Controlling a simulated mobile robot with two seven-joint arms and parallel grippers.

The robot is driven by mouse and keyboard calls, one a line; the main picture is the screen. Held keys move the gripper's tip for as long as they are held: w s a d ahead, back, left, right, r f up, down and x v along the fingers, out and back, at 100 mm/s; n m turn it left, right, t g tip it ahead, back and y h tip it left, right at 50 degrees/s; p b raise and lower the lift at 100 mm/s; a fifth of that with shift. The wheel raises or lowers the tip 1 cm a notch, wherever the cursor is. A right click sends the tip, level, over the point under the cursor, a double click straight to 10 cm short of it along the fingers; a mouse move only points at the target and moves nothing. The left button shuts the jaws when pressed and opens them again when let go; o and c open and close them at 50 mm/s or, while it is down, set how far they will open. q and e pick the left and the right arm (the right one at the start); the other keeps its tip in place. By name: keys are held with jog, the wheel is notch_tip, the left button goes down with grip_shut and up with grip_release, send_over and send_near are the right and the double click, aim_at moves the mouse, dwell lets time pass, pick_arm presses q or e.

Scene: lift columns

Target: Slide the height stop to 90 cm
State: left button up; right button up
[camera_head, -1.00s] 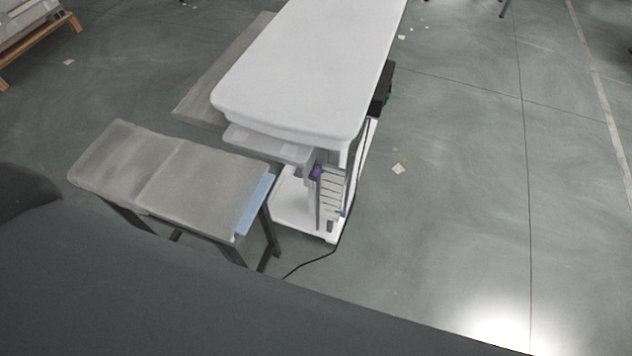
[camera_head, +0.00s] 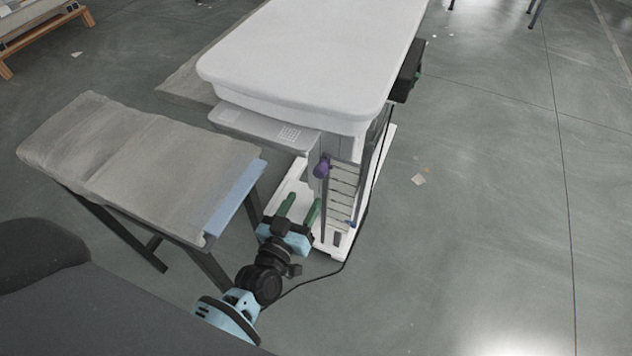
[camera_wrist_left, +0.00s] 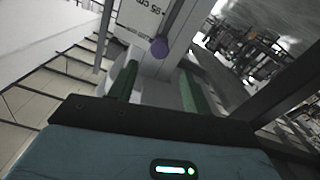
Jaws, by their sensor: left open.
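The height stop is a purple knob (camera_head: 321,167) near the top of a rail (camera_head: 324,205) on the end of the white lift column. It also shows as a purple knob (camera_wrist_left: 159,46) in the left wrist view, beside a white label plate (camera_wrist_left: 140,18) with dark lettering that is hard to read. My left gripper (camera_head: 300,208) has green fingers and is open and empty, below the knob in the head view. In the wrist view its two fingers (camera_wrist_left: 160,86) stand apart, with the knob beyond them and between them. My right gripper is not in view.
The white tabletop (camera_head: 310,50) overhangs the column. A grey bench (camera_head: 140,150) with a blue edge stands to the left, close to my left arm. A black cable (camera_head: 366,205) runs down to the floor. The floor at right is clear apart from small scraps.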

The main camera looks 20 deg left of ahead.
aim_at(318, 174)
pick_arm(q)
jog(key=w+b, duration=0.1)
jog(key=w, duration=0.5)
jog(key=shift+w+d, duration=0.1)
jog(key=shift+w, duration=0.15)
jog(key=shift+w+b, duration=0.35)
jog(key=shift+w, duration=0.25)
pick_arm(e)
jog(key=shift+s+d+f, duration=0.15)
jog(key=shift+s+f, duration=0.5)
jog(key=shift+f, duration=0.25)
pick_arm(q)
jog(key=shift+c, duration=0.4)
grip_shut()
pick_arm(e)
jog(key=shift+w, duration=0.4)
